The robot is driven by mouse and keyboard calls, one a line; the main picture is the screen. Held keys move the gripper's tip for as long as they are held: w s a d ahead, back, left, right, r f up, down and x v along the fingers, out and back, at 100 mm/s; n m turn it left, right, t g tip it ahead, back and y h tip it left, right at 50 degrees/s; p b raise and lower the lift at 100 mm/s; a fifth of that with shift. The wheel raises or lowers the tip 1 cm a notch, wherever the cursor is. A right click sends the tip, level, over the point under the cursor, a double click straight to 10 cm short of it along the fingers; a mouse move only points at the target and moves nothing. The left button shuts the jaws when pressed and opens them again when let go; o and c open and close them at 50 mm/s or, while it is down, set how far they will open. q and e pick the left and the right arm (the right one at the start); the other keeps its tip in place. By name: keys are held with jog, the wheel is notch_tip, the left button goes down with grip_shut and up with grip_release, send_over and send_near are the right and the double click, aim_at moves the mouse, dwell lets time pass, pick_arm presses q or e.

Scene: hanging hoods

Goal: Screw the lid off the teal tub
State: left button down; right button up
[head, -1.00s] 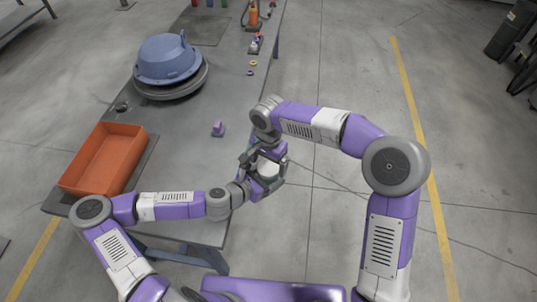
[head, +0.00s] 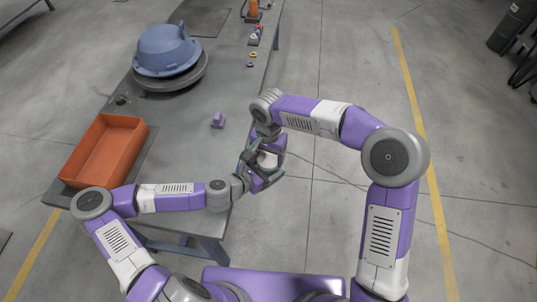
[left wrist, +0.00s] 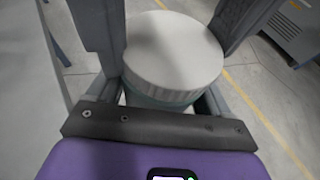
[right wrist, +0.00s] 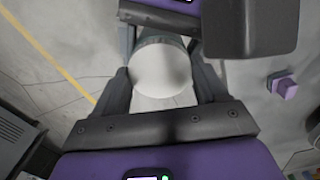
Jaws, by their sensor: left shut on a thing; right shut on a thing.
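The teal tub with its white, ribbed-edge lid is held off the bench between my two grippers. In the left wrist view, the lid (left wrist: 172,48) is on top and a strip of the teal tub (left wrist: 160,100) shows below it. My left gripper (head: 256,172) is shut on the tub. My right gripper (head: 270,153) is shut on the lid. In the right wrist view, the lid's pale round face (right wrist: 160,74) sits between the fingers. In the head view, the grippers hide most of the tub. I cannot tell whether lid and tub are apart.
An orange tray (head: 146,133) stands on the grey bench (head: 205,100) at left. A blue hood (head: 166,52) rests on a round base behind it. A small purple block (head: 218,120) and several small parts lie along the bench. Open floor is to the right.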

jog(key=shift+n, duration=0.8)
jog(key=o, duration=1.2)
jog(key=shift+c, duration=0.2)
jog(key=shift+r, duration=0.1)
